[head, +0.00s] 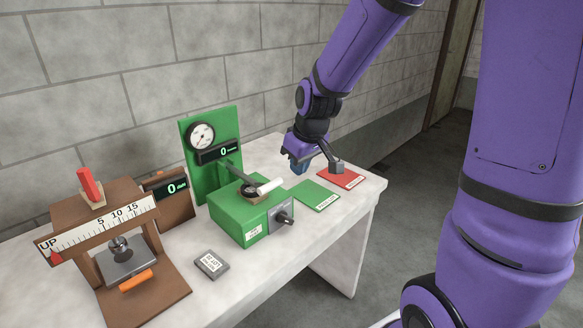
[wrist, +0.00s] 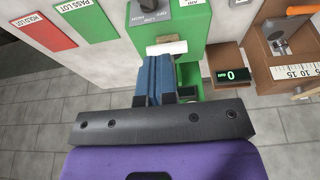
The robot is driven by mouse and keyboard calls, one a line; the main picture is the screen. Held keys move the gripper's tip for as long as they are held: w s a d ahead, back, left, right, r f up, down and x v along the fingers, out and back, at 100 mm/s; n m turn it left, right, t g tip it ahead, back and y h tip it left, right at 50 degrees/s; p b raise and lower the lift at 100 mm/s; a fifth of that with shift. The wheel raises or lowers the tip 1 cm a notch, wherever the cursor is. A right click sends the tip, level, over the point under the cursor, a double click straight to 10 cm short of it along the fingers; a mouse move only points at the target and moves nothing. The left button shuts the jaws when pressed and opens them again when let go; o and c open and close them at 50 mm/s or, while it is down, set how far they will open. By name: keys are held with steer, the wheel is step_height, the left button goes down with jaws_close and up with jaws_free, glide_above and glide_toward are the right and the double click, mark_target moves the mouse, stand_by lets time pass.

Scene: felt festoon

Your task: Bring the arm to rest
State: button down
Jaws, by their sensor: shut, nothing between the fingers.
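My gripper (head: 299,168) hangs at the end of my purple arm above the back right part of the table. Its blue fingers point down and are shut with nothing between them. The wrist view also shows the shut fingers (wrist: 154,82), close together and empty. In that picture they appear just below a white cylinder (wrist: 166,47) on the green machine. In the head view the white cylinder (head: 269,187) lies across the top of the green machine (head: 245,214), to the left of my gripper and apart from it.
A green mat (head: 316,196) and a red mat (head: 345,179) lie on the table's right end. A green gauge panel (head: 209,165) stands behind the machine. A brown press with a scale (head: 113,220) stands left. A grey start block (head: 211,264) lies in front. The table (head: 290,242) has bare front space.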

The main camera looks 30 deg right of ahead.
steer(key=shift+s+r, duration=0.1)
steer(key=shift+s, duration=0.1)
stand_by(0.5)
steer(key=s+r+m+t, duration=0.1)
steer(key=s+r, duration=0.7)
steer(key=s, duration=0.3)
steer(key=s+r+m+t+h, duration=0.1)
steer(key=s+r+m, duration=0.1)
steer(key=s+r, duration=0.6)
steer(key=s, duration=0.2)
steer(key=shift+s+d+m, duration=0.3)
steer(key=shift+s+d, duration=0.05)
steer(key=shift+s, duration=0.05)
steer(key=shift+r, duration=0.1)
stand_by(0.6)
